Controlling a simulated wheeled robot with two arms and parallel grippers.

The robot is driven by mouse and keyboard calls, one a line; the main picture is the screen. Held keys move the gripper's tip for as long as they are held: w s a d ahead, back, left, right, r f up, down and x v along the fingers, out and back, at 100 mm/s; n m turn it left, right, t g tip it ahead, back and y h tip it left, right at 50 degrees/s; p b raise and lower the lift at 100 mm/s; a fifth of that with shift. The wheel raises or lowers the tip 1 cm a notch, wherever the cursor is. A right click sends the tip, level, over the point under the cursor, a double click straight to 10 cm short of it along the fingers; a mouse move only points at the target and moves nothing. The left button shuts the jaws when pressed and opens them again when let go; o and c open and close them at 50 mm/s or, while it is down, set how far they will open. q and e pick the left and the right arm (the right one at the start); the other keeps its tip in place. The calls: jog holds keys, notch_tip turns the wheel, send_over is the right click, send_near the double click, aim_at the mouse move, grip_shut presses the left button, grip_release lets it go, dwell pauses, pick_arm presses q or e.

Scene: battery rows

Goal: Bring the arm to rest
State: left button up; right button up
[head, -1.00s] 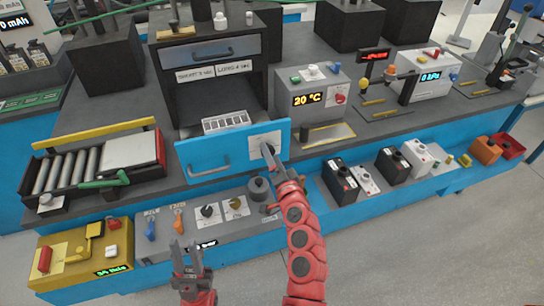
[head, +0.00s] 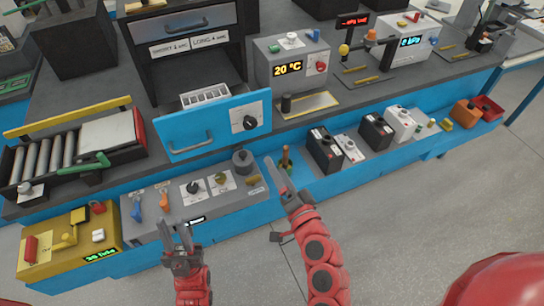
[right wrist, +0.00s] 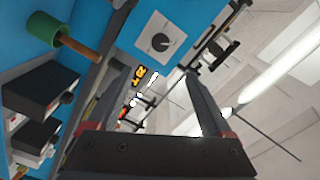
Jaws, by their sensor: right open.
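My right gripper (head: 271,162) is in front of the blue bench edge, below the dial (head: 249,122) on the blue drawer front (head: 190,131). It touches nothing that I can see. In the right wrist view its two dark fingers are apart with nothing between them, and the dial (right wrist: 160,43) shows beyond them. My left gripper (head: 173,228) is low in the head view, in front of the grey switch panel (head: 240,196). Its fingers are apart and empty.
Dark battery boxes (head: 324,150) sit on the lower ledge to the right. A yellow box (head: 69,243) is at the lower left. The grey floor (head: 420,215) at the right is clear.

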jog(key=shift+s+d, duration=0.1)
jog(key=shift+s, duration=0.25)
dwell(0.3)
